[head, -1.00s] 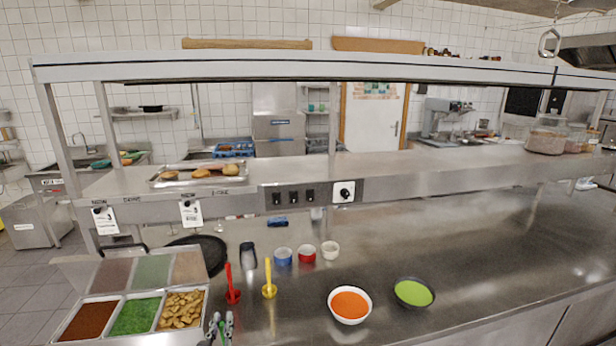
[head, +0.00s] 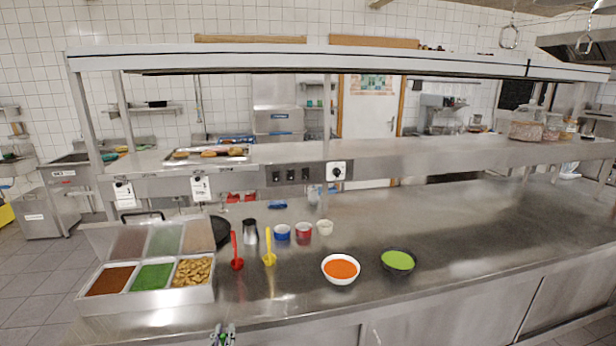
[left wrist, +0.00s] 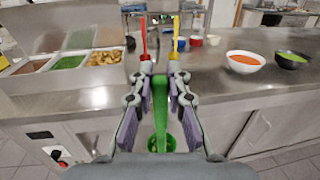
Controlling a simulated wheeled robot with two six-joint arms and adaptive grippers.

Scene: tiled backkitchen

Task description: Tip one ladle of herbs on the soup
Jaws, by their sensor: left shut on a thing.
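My left gripper (head: 223,336) is at the bottom edge of the head view, in front of the counter. In the left wrist view its fingers (left wrist: 159,70) are shut on the handle of a green ladle (left wrist: 160,100). The ladle's green bowl (left wrist: 161,143) hangs below; I cannot tell clearly what it holds. Chopped green herbs (head: 153,277) lie in the middle compartment of the steel topping box (head: 145,307). An orange soup (head: 341,269) fills a white bowl, and a green soup (head: 398,260) fills a dark bowl to its right. My right gripper is not in view.
A red ladle (head: 236,262) and a yellow ladle (head: 270,258) stand on the counter (head: 470,235) right of the box. A blue cup (head: 282,232), a red cup (head: 304,231) and a white cup (head: 325,228) stand behind. The counter right of the dark bowl is clear.

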